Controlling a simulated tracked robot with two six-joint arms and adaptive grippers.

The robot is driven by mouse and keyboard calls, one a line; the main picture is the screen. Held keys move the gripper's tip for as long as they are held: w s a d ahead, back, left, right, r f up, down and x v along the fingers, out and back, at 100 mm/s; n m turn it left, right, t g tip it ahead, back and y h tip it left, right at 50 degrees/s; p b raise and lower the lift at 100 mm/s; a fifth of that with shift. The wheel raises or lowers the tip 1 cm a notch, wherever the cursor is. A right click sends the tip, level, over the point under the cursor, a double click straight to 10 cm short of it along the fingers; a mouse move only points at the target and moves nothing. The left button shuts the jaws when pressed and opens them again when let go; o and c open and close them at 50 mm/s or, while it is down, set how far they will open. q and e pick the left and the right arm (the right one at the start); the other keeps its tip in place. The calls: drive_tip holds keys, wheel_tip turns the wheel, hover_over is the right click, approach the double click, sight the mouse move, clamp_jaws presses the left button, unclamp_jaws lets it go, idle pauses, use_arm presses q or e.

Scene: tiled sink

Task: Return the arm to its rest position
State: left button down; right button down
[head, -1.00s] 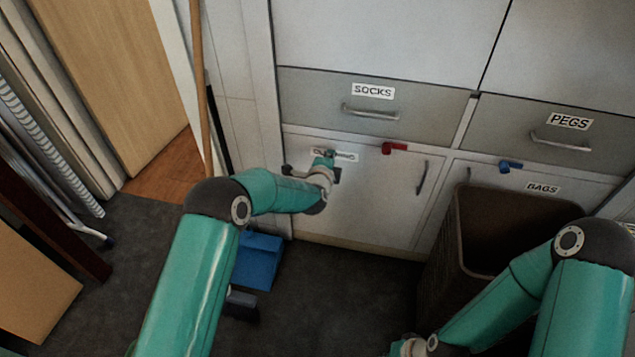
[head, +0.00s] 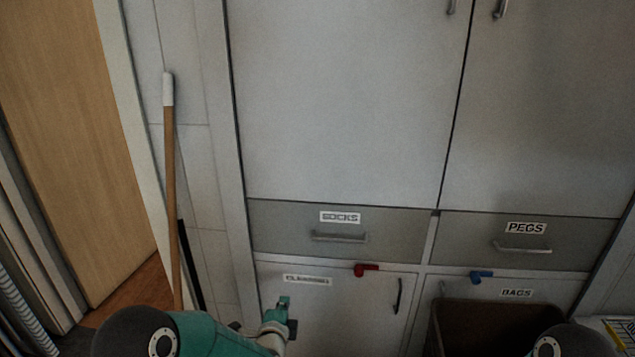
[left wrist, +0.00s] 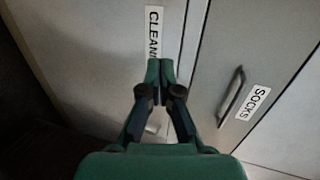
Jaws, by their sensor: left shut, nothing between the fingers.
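My left gripper (head: 284,303) is in front of the lower cabinet door labelled CLEANING (head: 340,315), just below the label, with my teal arm (head: 215,338) reaching in from the lower left. In the left wrist view my left gripper (left wrist: 160,68) has its fingertips together with nothing held, beside the CLEANING label (left wrist: 154,32). Of my right arm (head: 560,343), only the elbow part shows at the lower right edge; its gripper is out of view.
Above are the SOCKS drawer (head: 285,230), the PEGS drawer (head: 470,232) and tall cabinet doors (head: 345,100). A red latch (head: 366,270) and a blue latch (head: 481,277) sit on the lower doors. A brown bin (head: 470,325) stands at right. A wooden pole (head: 171,190) leans at left.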

use_arm(q)
drive_tip(key=s+a+f+n+g, duration=0.2)
drive_tip(key=s+a+f+g, duration=0.15)
drive_tip(key=s+f, duration=0.35)
drive_tip(key=s+a+f+n+g, duration=0.2)
drive_tip(key=s+a+f+n, duration=0.15)
drive_tip(key=s+f, duration=0.4)
drive_tip(key=s+d+f+n+g+h, duration=0.2)
drive_tip(key=s+n+g, duration=0.2)
drive_tip(key=s+n, duration=0.55)
drive_tip(key=s+d+f+n+g+h, duration=0.15)
drive_tip(key=s+n+g, duration=0.3)
drive_tip(key=s, duration=0.95)
wheel_tip(320, 180, up, 21)
drive_tip(key=n+p, duration=0.1)
drive_tip(key=p, duration=2)
drive_tip(key=shift+w+d+p, duration=0.2)
drive_tip(key=shift+d+p, duration=0.15)
drive_tip(key=shift+d, duration=0.1)
